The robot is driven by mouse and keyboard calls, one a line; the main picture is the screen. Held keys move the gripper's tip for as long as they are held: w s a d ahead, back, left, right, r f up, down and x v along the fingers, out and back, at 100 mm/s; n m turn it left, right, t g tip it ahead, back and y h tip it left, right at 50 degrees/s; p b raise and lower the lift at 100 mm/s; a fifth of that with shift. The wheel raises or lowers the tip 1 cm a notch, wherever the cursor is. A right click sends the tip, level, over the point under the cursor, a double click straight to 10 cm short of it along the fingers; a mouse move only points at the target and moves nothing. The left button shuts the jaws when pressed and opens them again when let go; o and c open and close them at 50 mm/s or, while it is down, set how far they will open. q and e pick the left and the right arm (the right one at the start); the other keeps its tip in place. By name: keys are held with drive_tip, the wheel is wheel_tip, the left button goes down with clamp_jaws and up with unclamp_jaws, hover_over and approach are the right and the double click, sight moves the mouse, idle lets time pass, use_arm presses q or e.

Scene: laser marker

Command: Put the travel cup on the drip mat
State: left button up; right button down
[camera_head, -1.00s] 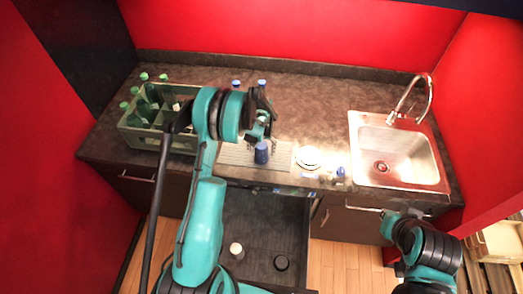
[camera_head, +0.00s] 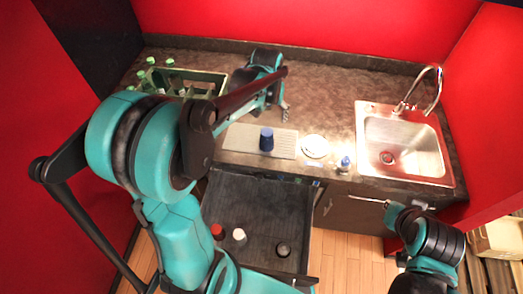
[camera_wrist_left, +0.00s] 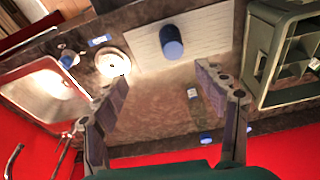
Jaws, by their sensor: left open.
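The dark blue travel cup (camera_head: 266,140) stands upright on the pale ribbed drip mat (camera_head: 236,138) on the counter. The wrist view also shows the cup (camera_wrist_left: 172,42) on the mat (camera_wrist_left: 212,28), with bare mat on both sides. My left gripper (camera_head: 284,108) is behind the cup, apart from it. In the wrist view its fingers (camera_wrist_left: 162,82) are spread, with nothing held between them. My right arm shows at the lower right, but its fingers are not visible.
A green crate (camera_head: 207,78) with green bottles stands at left. A white plate (camera_head: 315,147) and small blue-capped bottle (camera_head: 345,163) are right of the mat, before the sink (camera_head: 400,150). Blue-capped bottles (camera_wrist_left: 205,137) stand behind. An open drawer (camera_head: 262,205) lies below.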

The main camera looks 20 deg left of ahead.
use_arm(q)
drive_tip(key=s+d+r+m+t, duration=0.1)
drive_tip(key=s+d+r+t, duration=0.1)
drive_tip(key=s, duration=0.7)
drive_tip(key=s+d+r+m+t, duration=0.1)
drive_tip(key=s+d+r+t, duration=0.1)
drive_tip(key=s, duration=0.7)
drive_tip(key=shift+s+d+r+t, duration=0.3)
drive_tip(key=shift+d+t, duration=0.2)
drive_tip(key=shift+d, duration=0.1)
